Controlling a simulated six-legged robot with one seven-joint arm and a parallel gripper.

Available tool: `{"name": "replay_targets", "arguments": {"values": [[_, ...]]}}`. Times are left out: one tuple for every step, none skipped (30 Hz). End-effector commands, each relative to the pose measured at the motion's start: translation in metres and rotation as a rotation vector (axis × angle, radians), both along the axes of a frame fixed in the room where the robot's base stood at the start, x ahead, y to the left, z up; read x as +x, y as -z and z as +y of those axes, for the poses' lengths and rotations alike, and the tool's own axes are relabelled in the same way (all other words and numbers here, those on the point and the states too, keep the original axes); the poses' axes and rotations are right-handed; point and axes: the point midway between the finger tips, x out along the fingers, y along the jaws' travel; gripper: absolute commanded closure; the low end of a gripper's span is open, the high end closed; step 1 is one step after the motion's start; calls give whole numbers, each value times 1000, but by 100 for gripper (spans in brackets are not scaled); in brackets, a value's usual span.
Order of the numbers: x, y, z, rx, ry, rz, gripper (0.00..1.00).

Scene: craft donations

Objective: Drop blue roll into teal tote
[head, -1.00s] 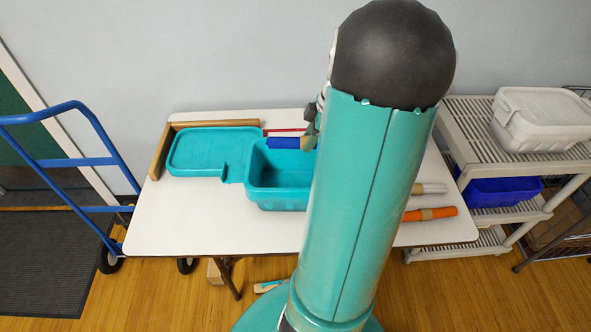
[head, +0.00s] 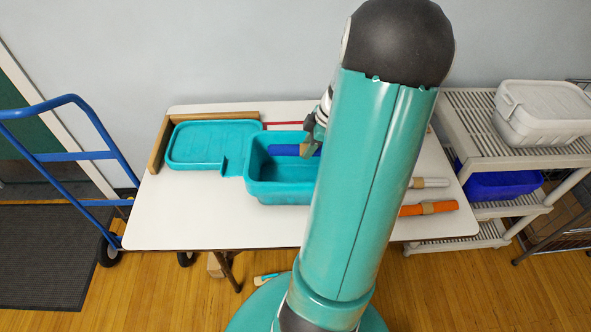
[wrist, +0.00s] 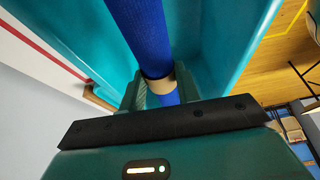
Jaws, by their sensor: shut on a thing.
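The blue roll (head: 284,150) is held by my gripper (head: 308,148) over the teal tote (head: 280,192). In the wrist view the blue roll (wrist: 140,32) has a tan band (wrist: 159,85) around it, and my gripper (wrist: 159,95) is shut on it there. The tote's walls (wrist: 235,45) rise on both sides of the roll in that view. The roll looks within or just above the tote's opening; its exact height is hard to tell. My arm hides the tote's right end in the head view.
The teal lid (head: 212,145) lies left of the tote on the white table (head: 190,215). Wooden strips edge the table's back left. An orange roll (head: 428,208) and a white roll (head: 430,183) lie at right. A blue hand truck (head: 75,155) and shelving (head: 480,125) flank the table.

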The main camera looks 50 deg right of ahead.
Motion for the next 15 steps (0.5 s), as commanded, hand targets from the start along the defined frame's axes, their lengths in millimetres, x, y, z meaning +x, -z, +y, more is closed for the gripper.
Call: {"name": "replay_targets", "arguments": {"values": [[0, 0, 0, 0, 0, 0, 90], [1, 0, 0, 0, 0, 0, 90], [1, 0, -1, 0, 0, 0, 90], [1, 0, -1, 0, 0, 0, 90], [1, 0, -1, 0, 0, 0, 62], [1, 0, -1, 0, 0, 0, 54], [1, 0, -1, 0, 0, 0, 48], [1, 0, -1, 0, 0, 0, 42], [1, 0, -1, 0, 0, 0, 42], [1, 0, -1, 1, 0, 1, 42], [1, 0, -1, 0, 0, 0, 42], [1, 0, -1, 1, 0, 1, 42], [1, 0, -1, 0, 0, 0, 42], [1, 0, -1, 0, 0, 0, 42], [1, 0, -1, 1, 0, 1, 42]]}}
